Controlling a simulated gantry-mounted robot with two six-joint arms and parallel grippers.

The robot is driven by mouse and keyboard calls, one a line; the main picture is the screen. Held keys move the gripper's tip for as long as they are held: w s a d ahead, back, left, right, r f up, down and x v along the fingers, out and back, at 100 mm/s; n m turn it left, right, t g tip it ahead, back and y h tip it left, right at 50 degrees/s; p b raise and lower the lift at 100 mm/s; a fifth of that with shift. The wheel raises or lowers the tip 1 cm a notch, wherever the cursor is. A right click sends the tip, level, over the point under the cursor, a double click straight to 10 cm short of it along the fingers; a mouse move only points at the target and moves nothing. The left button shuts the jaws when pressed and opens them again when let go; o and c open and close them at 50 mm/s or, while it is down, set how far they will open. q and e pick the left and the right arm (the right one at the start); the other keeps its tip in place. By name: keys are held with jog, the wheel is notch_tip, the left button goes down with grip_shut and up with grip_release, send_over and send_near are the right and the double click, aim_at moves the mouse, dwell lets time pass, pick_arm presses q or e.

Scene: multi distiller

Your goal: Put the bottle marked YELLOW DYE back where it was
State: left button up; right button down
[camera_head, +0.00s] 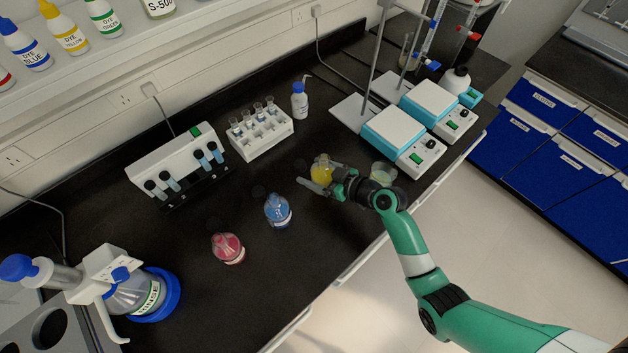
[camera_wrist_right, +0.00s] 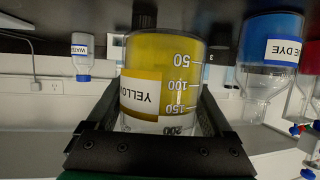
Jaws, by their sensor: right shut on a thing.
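The YELLOW DYE bottle (camera_head: 322,170) is a clear graduated flask holding yellow liquid, near the middle of the black bench. My right gripper (camera_head: 328,181) is shut around its body. In the right wrist view the YELLOW label and volume marks show on the bottle (camera_wrist_right: 165,75), between the two dark fingers. That view appears upside down. I cannot tell whether the bottle's base touches the bench. My left gripper is not in view.
A blue flask (camera_head: 277,211) and a red flask (camera_head: 228,249) stand left of the held bottle. A glass dish (camera_head: 383,172) is close on its right. Behind are a tube rack (camera_head: 262,133), a wash bottle (camera_head: 299,101) and hotplates (camera_head: 395,133). The front-middle bench is clear.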

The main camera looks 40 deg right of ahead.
jog(key=shift+w+d+f, duration=0.35)
jog(key=shift+w+f, duration=0.15)
jog(key=shift+f, duration=0.1)
jog(key=shift+w+f+b, duration=0.1)
jog(key=shift+f+b, duration=0.75)
jog(key=shift+f, duration=0.85)
jog(key=shift+d, duration=0.1)
jog(key=shift+f, duration=0.15)
grip_release()
